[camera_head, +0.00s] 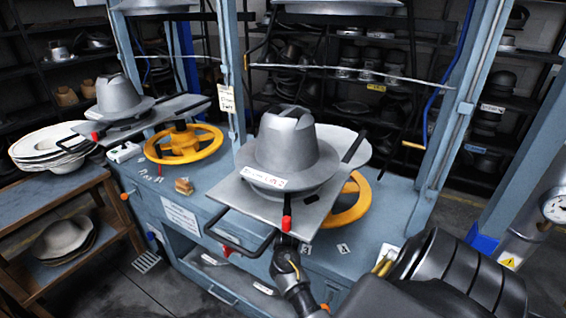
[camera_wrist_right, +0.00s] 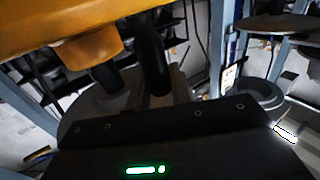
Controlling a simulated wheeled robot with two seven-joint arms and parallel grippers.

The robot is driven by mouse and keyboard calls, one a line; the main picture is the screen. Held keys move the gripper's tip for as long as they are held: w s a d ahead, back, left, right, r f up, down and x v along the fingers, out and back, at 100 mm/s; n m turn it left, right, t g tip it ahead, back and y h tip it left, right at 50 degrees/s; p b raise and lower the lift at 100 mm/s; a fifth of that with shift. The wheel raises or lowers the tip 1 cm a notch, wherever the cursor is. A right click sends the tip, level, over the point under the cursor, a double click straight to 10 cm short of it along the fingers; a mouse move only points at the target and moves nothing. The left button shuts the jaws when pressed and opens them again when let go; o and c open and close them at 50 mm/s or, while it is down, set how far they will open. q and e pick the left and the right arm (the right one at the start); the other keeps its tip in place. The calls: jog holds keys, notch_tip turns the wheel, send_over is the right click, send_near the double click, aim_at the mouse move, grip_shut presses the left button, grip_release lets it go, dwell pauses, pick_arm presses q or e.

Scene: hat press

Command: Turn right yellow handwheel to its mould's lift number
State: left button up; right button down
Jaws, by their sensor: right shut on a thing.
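The right yellow handwheel (camera_head: 352,198) sits on the blue press bench, mostly hidden behind the plate that carries its grey hat-shaped mould (camera_head: 290,145). The mould has a white label (camera_head: 263,178) on its front, too small to read. In the right wrist view the yellow wheel (camera_wrist_right: 60,25) fills the top left, close to the camera, with a yellow knob below its rim. My right gripper (camera_wrist_right: 130,75) is shut on the handwheel; its exact contact is hard to see. My right arm enters the head view at lower right. My left gripper is not in view.
A second press on the left has its own yellow handwheel (camera_head: 184,144) and grey mould (camera_head: 118,97). The plate (camera_head: 315,205) with a red-tipped handle overhangs the bench front. Blue posts (camera_head: 465,110) stand beside it. A wooden rack (camera_head: 50,200) with stacked hats is at far left.

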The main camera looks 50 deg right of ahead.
jog(key=shift+w, duration=0.1)
jog(key=c, duration=1.3)
grip_release()
jog(key=shift+a, duration=0.1)
jog(key=shift+b+v, duration=1.25)
jog(key=shift+v, duration=4.2)
